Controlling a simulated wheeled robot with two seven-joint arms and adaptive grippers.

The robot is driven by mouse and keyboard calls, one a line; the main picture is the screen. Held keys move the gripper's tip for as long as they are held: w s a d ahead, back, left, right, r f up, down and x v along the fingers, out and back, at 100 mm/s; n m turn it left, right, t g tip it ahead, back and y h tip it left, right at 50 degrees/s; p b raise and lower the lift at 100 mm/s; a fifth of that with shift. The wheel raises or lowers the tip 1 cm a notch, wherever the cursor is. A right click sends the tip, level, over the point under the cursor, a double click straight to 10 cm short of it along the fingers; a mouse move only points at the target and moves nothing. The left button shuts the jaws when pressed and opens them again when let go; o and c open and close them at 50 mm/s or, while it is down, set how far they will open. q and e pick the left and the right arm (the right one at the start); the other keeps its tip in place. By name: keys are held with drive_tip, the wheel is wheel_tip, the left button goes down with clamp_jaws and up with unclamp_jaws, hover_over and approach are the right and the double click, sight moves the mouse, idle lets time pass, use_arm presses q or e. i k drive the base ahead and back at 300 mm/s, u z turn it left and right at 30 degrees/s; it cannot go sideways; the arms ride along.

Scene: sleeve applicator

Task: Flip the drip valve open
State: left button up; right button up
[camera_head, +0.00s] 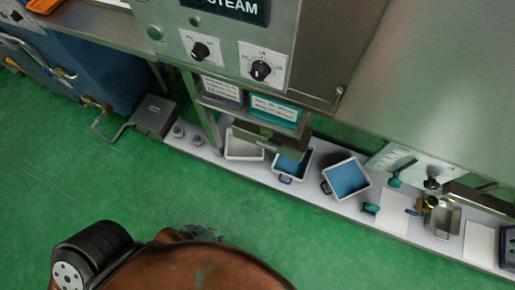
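A small brass valve (422,204) with a blue lever (412,212) is low at the right, beside a metal cup (443,220); it may be the drip valve. It is too small to tell how its lever is set. Another brass fitting (92,102) sits on the blue machine at the left. My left gripper (197,233) is at the bottom, mostly hidden behind my brown arm cover. Only a grey bit of it shows, over green floor, far from both fittings. Its fingers cannot be made out. My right gripper is out of view.
A steel cabinet (320,40) marked STEAM, with two black knobs, stands at top centre. Bins (346,178) line the white low shelf (305,190). A grey pedal box (153,116) is at the left. The green floor (120,190) in front is clear.

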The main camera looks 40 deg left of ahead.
sight(264, 137)
drive_tip(key=k, duration=0.85)
drive_tip(key=u, duration=0.45)
drive_tip(key=i, duration=0.4)
drive_tip(key=k, duration=0.45)
drive_tip(key=z, duration=0.25)
drive_tip(key=i, duration=0.35)
drive_tip(key=z, duration=0.8)
